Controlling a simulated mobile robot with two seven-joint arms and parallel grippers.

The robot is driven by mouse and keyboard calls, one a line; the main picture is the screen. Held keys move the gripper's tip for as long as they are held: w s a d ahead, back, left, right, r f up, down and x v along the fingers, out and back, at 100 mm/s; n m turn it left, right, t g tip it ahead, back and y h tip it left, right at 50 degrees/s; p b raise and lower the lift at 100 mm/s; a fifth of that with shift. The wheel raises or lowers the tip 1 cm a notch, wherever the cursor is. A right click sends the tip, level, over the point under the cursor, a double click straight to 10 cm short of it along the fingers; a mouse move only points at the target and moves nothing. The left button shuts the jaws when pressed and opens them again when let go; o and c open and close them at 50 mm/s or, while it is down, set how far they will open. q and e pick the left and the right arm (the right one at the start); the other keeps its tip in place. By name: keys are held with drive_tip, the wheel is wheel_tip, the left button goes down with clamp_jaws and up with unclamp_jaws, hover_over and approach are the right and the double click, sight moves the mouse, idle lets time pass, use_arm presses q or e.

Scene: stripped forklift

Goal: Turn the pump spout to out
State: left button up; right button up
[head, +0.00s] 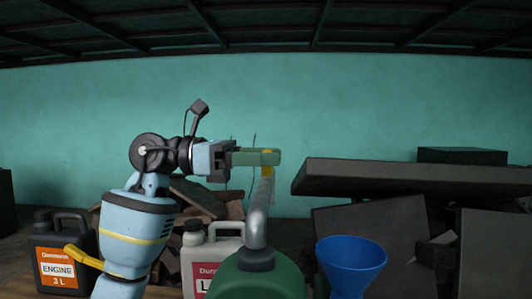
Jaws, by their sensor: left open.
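The pump spout (258,214) is a grey metal pipe with a yellow end. It rises from a dark collar on a green container (257,281) at the bottom centre of the head view. My left gripper (268,158) comes in from the left at the spout's upper end. Its green finger reaches across the yellow end and hides part of it. The gripper is open; I cannot tell whether it touches the spout. My right gripper is not in view.
A blue funnel (350,260) is right of the green container. A dark slab (410,178) and panels fill the right.

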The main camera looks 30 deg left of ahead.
use_arm(q)
drive_tip(key=shift+w+d, duration=0.2)
drive_tip(key=shift+d, duration=0.1)
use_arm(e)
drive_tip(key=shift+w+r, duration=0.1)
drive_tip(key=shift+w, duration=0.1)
use_arm(q)
clamp_jaws()
